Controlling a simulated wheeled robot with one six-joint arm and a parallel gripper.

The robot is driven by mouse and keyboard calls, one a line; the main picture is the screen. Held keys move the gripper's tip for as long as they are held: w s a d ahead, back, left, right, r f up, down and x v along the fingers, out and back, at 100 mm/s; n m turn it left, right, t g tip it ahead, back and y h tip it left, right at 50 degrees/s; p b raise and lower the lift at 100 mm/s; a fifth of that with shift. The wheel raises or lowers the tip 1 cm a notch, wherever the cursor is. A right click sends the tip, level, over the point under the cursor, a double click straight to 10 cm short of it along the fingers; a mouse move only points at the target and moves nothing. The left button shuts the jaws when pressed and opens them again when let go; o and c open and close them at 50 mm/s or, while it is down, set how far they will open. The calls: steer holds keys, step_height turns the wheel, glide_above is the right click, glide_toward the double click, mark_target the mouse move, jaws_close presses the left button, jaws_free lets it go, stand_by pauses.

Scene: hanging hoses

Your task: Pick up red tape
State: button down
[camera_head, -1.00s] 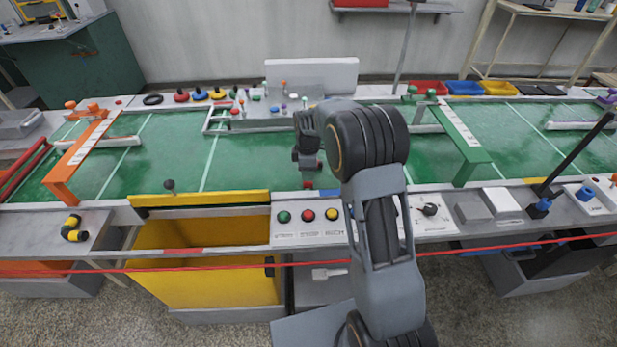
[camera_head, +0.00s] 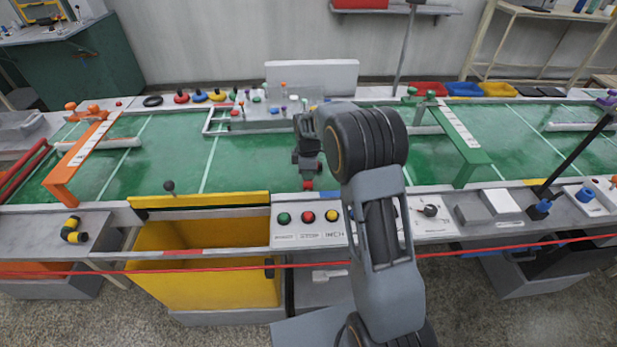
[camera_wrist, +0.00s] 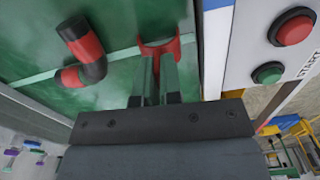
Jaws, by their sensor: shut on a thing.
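The red tape (camera_wrist: 160,46) is a small red ring-like piece at the fingertips in the wrist view, over the green conveyor belt. My gripper (camera_wrist: 159,70) is shut on it, with red showing between the two narrow fingers. In the head view, my gripper (camera_head: 308,178) points down over the belt near its front edge, and a bit of red tape (camera_head: 308,185) shows at its tip. My fingers hide part of the tape. I cannot tell whether the tape touches the belt.
A red-and-black elbow piece (camera_wrist: 84,50) lies close to my gripper on the belt. The button panel (camera_head: 308,231) and yellow bin (camera_head: 205,285) are in front. A green arch (camera_head: 462,145) stands right, an orange arch (camera_head: 82,155) left. A red line (camera_head: 180,269) crosses the front.

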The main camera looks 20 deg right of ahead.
steer(key=shift+r, duration=0.15)
steer(key=shift+r, duration=0.3)
step_height(320, 180, up, 2)
steer(key=shift+r, duration=0.1)
steer(key=s+a+r, duration=0.3)
steer(key=s+r, duration=0.7)
steer(key=s, duration=0.3)
steer(key=shift+s+a, duration=0.15)
steer(key=shift+s, duration=0.15)
steer(key=shift+f, duration=0.1)
